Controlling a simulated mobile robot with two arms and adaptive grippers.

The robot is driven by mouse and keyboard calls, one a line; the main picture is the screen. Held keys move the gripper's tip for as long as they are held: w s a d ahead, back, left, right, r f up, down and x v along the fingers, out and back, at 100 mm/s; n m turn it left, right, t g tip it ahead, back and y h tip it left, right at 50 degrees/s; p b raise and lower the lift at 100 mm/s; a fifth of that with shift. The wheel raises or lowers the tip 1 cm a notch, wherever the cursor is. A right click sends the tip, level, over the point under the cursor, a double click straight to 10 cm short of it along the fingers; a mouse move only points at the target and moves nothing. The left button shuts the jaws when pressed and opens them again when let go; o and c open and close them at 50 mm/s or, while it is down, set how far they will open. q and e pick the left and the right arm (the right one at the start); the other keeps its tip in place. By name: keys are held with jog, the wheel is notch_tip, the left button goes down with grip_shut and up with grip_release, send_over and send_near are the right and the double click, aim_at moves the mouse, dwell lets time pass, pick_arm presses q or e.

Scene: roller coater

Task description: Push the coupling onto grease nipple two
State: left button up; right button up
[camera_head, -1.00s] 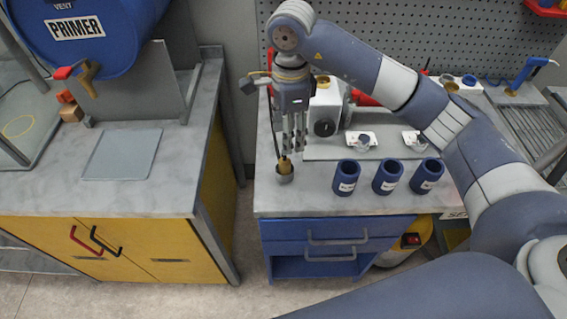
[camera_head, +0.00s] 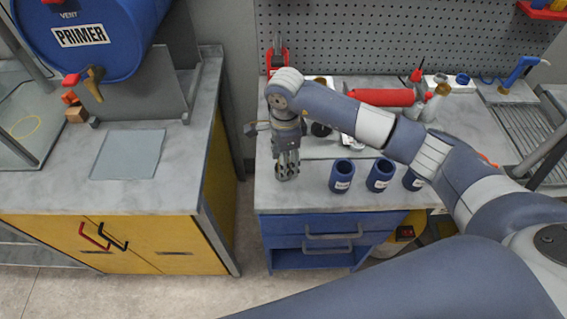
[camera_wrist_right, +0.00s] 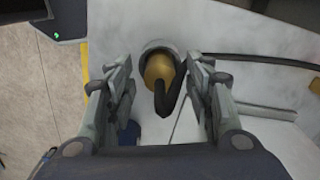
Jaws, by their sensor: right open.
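The coupling (camera_wrist_right: 158,68) is a brass-coloured piece with a dark hose on it. It stands in a round grey holder (camera_wrist_right: 157,47) in the right wrist view. My right gripper (camera_wrist_right: 160,82) is open, with one finger on each side of the coupling and gaps visible. In the head view the same gripper (camera_head: 287,176) points down at the front left of the grey bench and hides most of the coupling. I cannot make out grease nipple two; my right arm covers part of the bench. My left gripper is not in view.
Blue cups (camera_head: 342,175) stand in a row right of the gripper, near the bench's front edge. A red cylinder (camera_head: 382,97) lies behind my arm. A dark hose (camera_wrist_right: 265,60) runs right from the holder. A yellow cabinet (camera_head: 140,240) stands left, across a gap.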

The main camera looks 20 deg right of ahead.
grip_shut()
dwell(0.3)
